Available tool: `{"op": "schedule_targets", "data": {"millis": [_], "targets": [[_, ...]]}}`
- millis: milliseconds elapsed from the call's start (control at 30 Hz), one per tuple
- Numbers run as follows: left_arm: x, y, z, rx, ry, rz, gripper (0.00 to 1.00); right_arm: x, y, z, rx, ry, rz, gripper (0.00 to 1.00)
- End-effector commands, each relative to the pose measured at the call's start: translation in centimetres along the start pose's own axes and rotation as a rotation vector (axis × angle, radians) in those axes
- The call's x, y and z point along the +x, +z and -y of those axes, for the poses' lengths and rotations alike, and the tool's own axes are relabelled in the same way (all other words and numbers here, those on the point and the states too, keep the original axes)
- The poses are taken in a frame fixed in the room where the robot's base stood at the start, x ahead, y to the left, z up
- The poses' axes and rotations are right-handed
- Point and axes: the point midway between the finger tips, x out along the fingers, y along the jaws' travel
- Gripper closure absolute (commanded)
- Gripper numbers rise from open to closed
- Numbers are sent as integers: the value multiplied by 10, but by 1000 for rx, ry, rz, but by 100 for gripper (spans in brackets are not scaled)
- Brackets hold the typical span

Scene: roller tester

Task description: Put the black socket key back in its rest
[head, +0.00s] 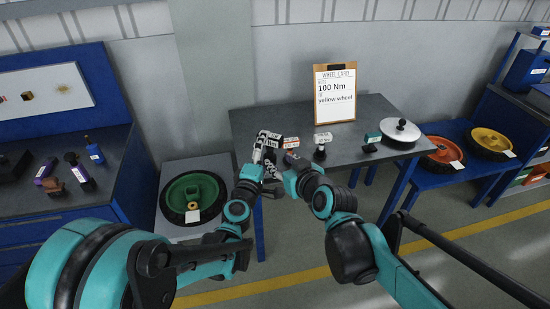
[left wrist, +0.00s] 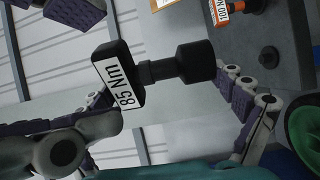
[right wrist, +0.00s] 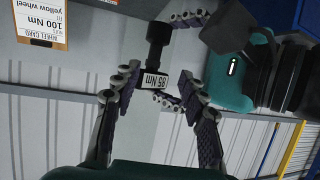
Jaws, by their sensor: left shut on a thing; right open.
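The black socket key (left wrist: 195,61) with a white "85 Nm" label on its wide end lies between the fingers of my left gripper (left wrist: 170,90), which is shut on it. In the right wrist view the key (right wrist: 157,38) shows between the fingers of my open right gripper (right wrist: 150,85); I cannot tell whether they touch it. In the head view my left gripper (head: 266,148) and right gripper (head: 282,168) are close together at the table's left front, largely hiding the key. A small round feature (left wrist: 268,56) on the table may be its rest; I cannot tell.
On the grey table (head: 250,118) stand an orange-labelled key (head: 291,142), a black-based key (head: 320,153), a teal-labelled one (head: 372,141), a white disc (head: 400,130) and a "100 Nm, yellow wheel" card (head: 335,94). A green wheel (head: 178,200) is at left.

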Motion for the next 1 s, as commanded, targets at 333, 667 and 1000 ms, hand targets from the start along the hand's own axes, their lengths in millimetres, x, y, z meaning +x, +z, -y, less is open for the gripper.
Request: {"op": "schedule_targets", "data": {"millis": [333,667,1000], "targets": [[0,0,0,0,0,0,63,60,0,0,-1,0,2,57],[0,0,0,0,0,0,63,105,1,-1,1,1,3,57],[0,0,0,0,0,0,63,111,1,-1,1,1,3,57]]}}
